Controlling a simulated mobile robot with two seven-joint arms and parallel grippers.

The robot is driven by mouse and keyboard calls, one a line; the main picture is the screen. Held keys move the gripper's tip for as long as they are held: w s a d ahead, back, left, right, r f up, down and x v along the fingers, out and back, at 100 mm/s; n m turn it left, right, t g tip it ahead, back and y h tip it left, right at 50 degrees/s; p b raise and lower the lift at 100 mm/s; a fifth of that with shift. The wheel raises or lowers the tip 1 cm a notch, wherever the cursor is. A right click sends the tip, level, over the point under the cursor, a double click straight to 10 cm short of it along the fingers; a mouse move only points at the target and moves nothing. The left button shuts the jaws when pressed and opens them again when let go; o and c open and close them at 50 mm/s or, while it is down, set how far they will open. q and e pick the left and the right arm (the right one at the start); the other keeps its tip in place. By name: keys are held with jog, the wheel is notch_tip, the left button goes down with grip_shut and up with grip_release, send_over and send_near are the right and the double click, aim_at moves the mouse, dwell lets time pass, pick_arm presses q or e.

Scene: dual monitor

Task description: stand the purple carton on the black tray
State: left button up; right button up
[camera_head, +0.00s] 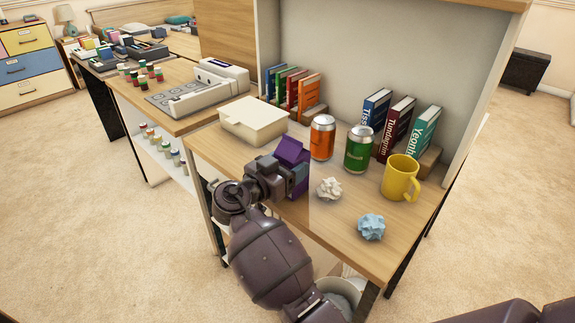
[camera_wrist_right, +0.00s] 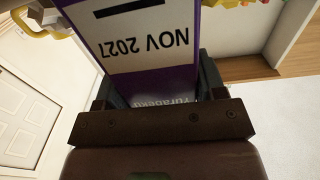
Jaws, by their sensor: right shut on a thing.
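My right gripper (camera_head: 287,174) is shut on the purple carton (camera_head: 293,152) at the front edge of the wooden desk. The carton looks roughly upright, with its purple top leaning a little; I cannot tell whether its base touches anything. In the right wrist view the carton (camera_wrist_right: 150,40) sits between the two fingers of the gripper (camera_wrist_right: 157,88) and shows a white label reading "NOV 2027" upside down. I cannot make out a black tray in either view. My left gripper is not in view.
A cream box (camera_head: 253,121), an orange can (camera_head: 322,138), a green can (camera_head: 358,149) and a yellow mug (camera_head: 400,178) stand on the desk (camera_head: 385,255). White crumpled paper (camera_head: 329,189) and blue crumpled paper (camera_head: 371,227) lie near its front. Books (camera_head: 396,128) line the back.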

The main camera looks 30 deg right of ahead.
jog(key=shift+r, duration=0.15)
jog(key=shift+f, duration=0.2)
jog(key=o, duration=1.2)
jog(key=shift+r, duration=0.15)
